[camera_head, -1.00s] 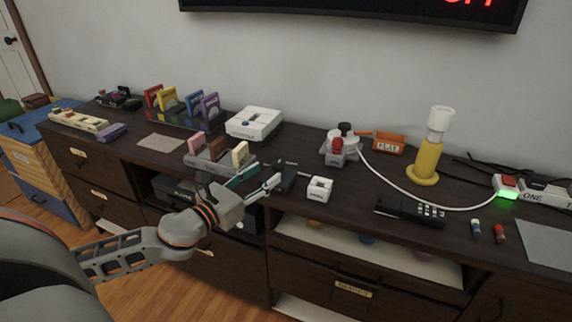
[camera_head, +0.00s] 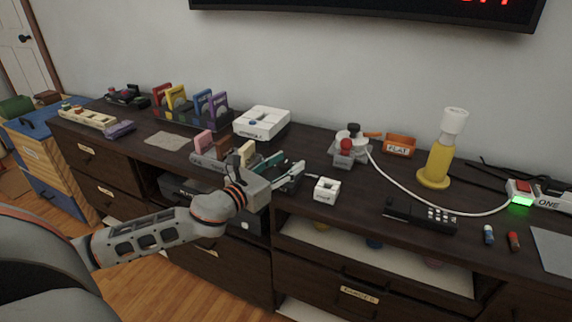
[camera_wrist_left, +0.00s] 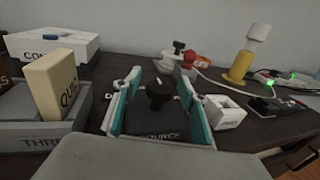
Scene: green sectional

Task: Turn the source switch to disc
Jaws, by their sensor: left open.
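The source switch is a dark box labelled SOURCE with a black round knob on top (camera_wrist_left: 158,95). It is in the middle of the left wrist view; in the head view my gripper mostly hides it. My left gripper (camera_head: 284,168) is open, its two teal-padded fingers (camera_wrist_left: 154,100) apart, one on each side of the knob. I see gaps between the pads and the knob. The knob's pointer and any disc mark cannot be made out. My right gripper is not in view.
Left of my gripper is a grey tray with upright blocks (camera_head: 210,157). Right of it is a small white box (camera_head: 326,190). Behind stand a white console (camera_head: 262,123) and a red-knobbed joystick (camera_head: 346,150). The cabinet front edge is near my wrist.

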